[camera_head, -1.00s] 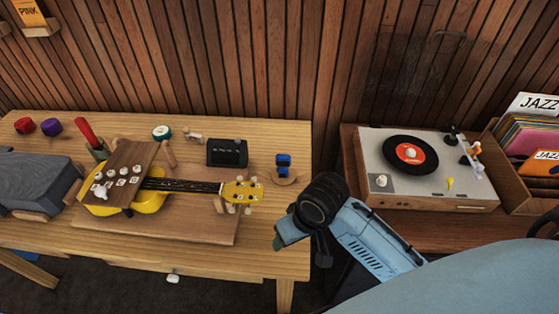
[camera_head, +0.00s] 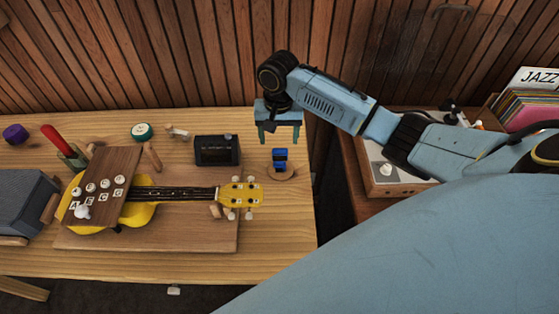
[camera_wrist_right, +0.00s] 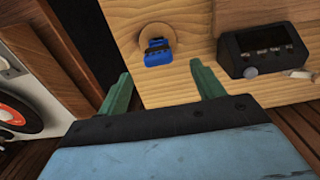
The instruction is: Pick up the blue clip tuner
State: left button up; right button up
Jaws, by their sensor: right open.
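The blue clip tuner (camera_head: 280,155) stands on a small round wooden base near the right end of the table, just beyond the yellow ukulele's headstock. In the right wrist view the tuner (camera_wrist_right: 158,54) lies ahead of the gap between my fingers, apart from them. My right gripper (camera_head: 281,130) is open and empty, its fingers pointing down, above and behind the tuner in the head view. Its two green fingertips show spread in the right wrist view (camera_wrist_right: 160,76). My left gripper is in neither view.
A black box-shaped device (camera_head: 217,150) stands left of the tuner. The yellow ukulele (camera_head: 140,212) lies on a wooden board (camera_head: 200,240) in front. The table's right edge is close to the tuner. A record player (camera_head: 385,180) stands to the right, partly hidden by my arm.

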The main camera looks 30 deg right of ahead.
aim_at(280, 150)
notch_tip(280, 150, down, 3)
jog(key=shift+f, duration=0.1)
notch_tip(280, 150, down, 5)
jog(key=shift+d+f+b, duration=0.1)
jog(key=shift+d+b, duration=0.05)
jog(key=shift+b, duration=0.3)
jog(key=c, duration=1)
